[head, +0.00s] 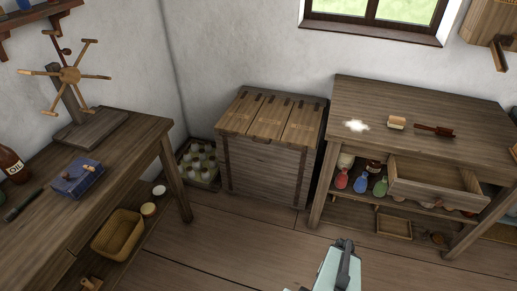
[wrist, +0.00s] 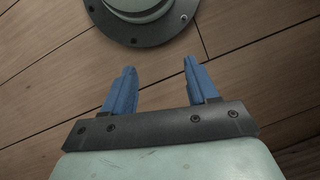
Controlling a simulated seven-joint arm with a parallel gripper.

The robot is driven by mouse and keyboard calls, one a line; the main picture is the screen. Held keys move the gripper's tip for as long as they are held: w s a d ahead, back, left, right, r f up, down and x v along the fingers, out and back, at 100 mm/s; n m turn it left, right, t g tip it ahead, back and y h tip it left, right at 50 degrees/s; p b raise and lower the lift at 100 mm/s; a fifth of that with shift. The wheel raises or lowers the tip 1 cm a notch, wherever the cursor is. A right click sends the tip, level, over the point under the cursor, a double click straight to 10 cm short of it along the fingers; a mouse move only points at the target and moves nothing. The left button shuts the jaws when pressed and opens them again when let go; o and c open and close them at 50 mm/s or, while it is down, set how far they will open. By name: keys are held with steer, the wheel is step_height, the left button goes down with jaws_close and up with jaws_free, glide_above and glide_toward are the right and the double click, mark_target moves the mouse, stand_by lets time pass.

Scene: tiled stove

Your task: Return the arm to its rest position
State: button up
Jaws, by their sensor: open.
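My gripper (wrist: 158,70) shows in the wrist view with its two blue fingers spread apart. Nothing is between the fingers, and bare plank floor (wrist: 60,75) lies beyond them. The round grey flange of my own base shows at the top of the wrist view. In the head view, a pale green part of my arm shows at the bottom edge, right of centre. The gripper's fingers cannot be made out in the head view.
A wooden chest (head: 265,165) stands against the back wall. A table (head: 450,100) with an open drawer (head: 435,185) stands at the right, a workbench (head: 110,170) at the left. A crate of bottles (head: 198,165) sits by the chest. The floor (head: 250,245) between them is clear.

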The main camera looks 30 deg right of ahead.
steer(key=w+a+f+n+g+h, duration=0.1)
steer(key=a+n, duration=0.5)
steer(key=a, duration=0.6)
steer(key=w+a+f+n+g+h, duration=0.2)
steer(key=a+n, duration=0.3)
steer(key=a, duration=0.7)
steer(key=shift+w+n+g+h, duration=0.4)
steer(key=shift+w+g+h, duration=0.3)
